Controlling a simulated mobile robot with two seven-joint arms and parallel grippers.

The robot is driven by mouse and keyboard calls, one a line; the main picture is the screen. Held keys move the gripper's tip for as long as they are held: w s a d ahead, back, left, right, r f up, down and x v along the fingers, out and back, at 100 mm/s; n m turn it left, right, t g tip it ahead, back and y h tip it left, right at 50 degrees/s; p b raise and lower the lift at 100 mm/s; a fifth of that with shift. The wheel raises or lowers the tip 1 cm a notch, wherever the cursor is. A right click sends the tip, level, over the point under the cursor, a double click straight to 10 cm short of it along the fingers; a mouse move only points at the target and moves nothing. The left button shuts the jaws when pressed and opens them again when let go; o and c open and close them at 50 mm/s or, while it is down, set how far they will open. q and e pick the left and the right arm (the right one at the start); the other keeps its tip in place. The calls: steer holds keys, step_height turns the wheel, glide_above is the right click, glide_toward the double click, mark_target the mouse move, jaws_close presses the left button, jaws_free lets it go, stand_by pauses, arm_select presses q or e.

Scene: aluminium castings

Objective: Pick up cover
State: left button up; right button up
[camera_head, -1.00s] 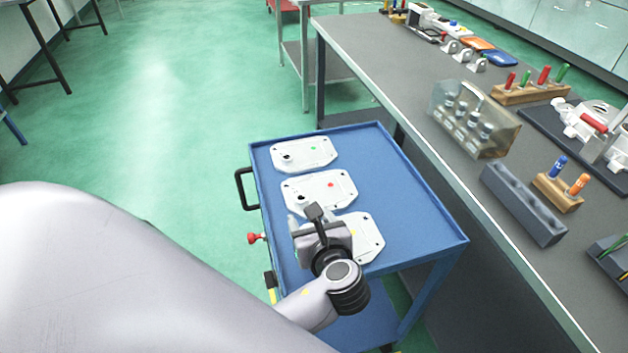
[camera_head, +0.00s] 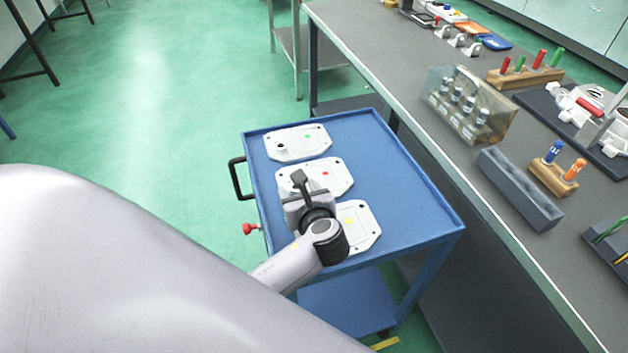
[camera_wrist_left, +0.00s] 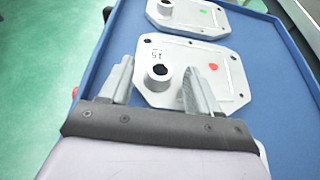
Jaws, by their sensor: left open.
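Three flat pale-metal covers lie in a row on the blue cart top: one with a green dot (camera_head: 297,142), one with a red dot (camera_head: 333,177) and one with a yellow dot (camera_head: 362,228). My left gripper (camera_wrist_left: 158,84) is open and empty. In the left wrist view its fingers appear on either side of the round boss on the red-dot cover (camera_wrist_left: 190,75); I cannot tell how far above it they are. In the head view the gripper (camera_head: 306,188) hides the near-left part of that cover and part of the yellow-dot cover. My right gripper is not seen.
The blue cart (camera_head: 415,190) has a raised rim and a black handle (camera_head: 238,178) on its left. A grey workbench (camera_head: 400,75) stands close on the right, with a clear case (camera_head: 470,105), a grey slotted block (camera_head: 518,190) and wooden tool holders. The cart's right half is clear.

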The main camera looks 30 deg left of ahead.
arm_select(q)
jaws_close()
steer(key=shift+r, duration=0.1)
